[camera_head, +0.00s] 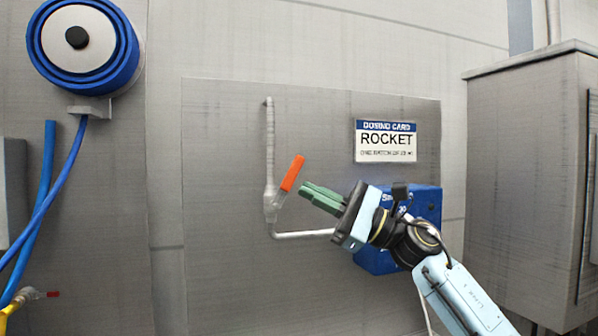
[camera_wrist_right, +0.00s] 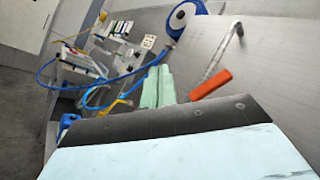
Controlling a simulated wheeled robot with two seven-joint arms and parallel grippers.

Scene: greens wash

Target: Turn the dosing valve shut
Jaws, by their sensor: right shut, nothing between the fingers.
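The dosing valve (camera_head: 270,199) sits on a thin grey pipe on the metal wall panel. Its orange handle (camera_head: 292,173) slants up and to the right from the valve body, at an angle to the upright pipe. In the right wrist view the orange handle (camera_wrist_right: 211,84) shows just right of the fingers. My right gripper (camera_head: 304,191) is shut and empty, its green fingers pointing left, close beside the handle on its right. Whether the fingertips touch the handle I cannot tell. My left gripper is not in view.
A white and blue dosing card (camera_head: 386,141) reading ROCKET hangs on the panel. A blue box (camera_head: 428,204) is partly behind my right arm. A blue hose reel (camera_head: 82,40) is at upper left, and a grey cabinet (camera_head: 525,180) stands at right. The panel left of the pipe is clear.

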